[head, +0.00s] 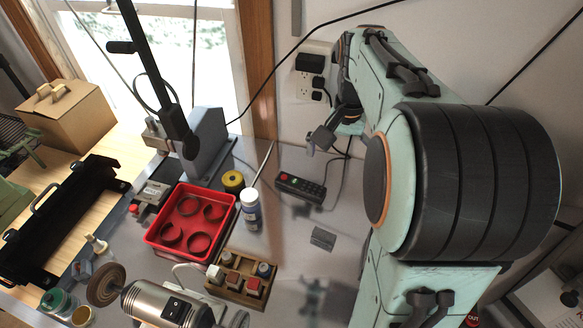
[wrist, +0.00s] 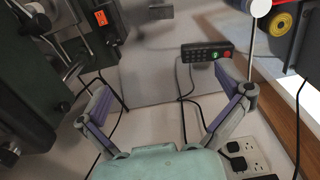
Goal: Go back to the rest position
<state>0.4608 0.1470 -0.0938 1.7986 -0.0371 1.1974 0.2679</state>
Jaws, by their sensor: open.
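My gripper (head: 322,140) is in the head view at the upper middle, in front of the wall outlet and above the back of the metal table. In the wrist view my gripper (wrist: 168,108) shows two widely spread fingers with purple-grey pads and nothing between them. A black remote-like device (head: 300,187) with a cable lies on the table below the gripper in the head view. It also shows in the wrist view beyond the fingers (wrist: 207,51).
A red tray (head: 193,250) with ring shapes, a white-capped bottle (head: 250,212), a yellow roll (head: 233,181) and a wooden block holder (head: 232,287) stand on the table. A wall outlet (head: 306,86) is behind the gripper.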

